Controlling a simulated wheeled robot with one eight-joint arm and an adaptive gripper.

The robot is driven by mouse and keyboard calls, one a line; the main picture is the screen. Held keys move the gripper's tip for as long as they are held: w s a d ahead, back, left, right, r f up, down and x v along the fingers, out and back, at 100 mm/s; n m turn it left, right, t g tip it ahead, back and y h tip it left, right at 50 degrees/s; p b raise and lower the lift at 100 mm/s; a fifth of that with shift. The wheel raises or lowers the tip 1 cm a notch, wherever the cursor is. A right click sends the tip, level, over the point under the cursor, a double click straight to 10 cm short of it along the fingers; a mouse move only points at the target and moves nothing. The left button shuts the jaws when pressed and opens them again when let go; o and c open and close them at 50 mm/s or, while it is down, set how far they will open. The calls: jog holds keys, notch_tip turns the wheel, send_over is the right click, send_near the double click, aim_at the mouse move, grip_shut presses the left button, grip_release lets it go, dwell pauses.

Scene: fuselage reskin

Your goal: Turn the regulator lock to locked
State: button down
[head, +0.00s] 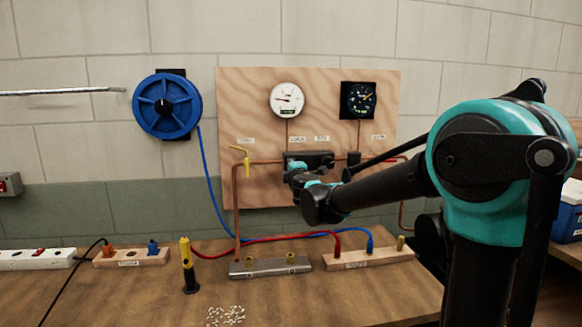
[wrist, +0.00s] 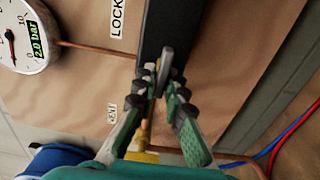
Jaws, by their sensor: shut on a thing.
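The regulator is a dark block (head: 316,158) on the wooden board, on the copper pipe under the white gauge. In the wrist view the dark block (wrist: 168,28) fills the top middle, beside a white label that reads "LOCK" (wrist: 117,14). A thin grey tab (wrist: 168,58), apparently the regulator lock, stands out from the block. My gripper (wrist: 165,80) is shut on this tab, with green fingers on both sides of it. In the head view my gripper (head: 298,174) reaches the block's lower left and hides part of it. I cannot tell the lock's set position.
A white gauge (head: 287,100) and a black gauge (head: 358,100) hang above. A yellow valve handle (head: 245,160) is left of the regulator. A blue hose reel (head: 167,106) is on the wall. Red (head: 275,238) and blue hoses cross the bench (head: 130,300) below.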

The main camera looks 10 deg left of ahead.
dwell(0.4)
jog(key=c, duration=1.6)
grip_release()
jog(key=shift+c, duration=0.2)
jog(key=v, duration=1.2)
jog(key=shift+s, duration=0.15)
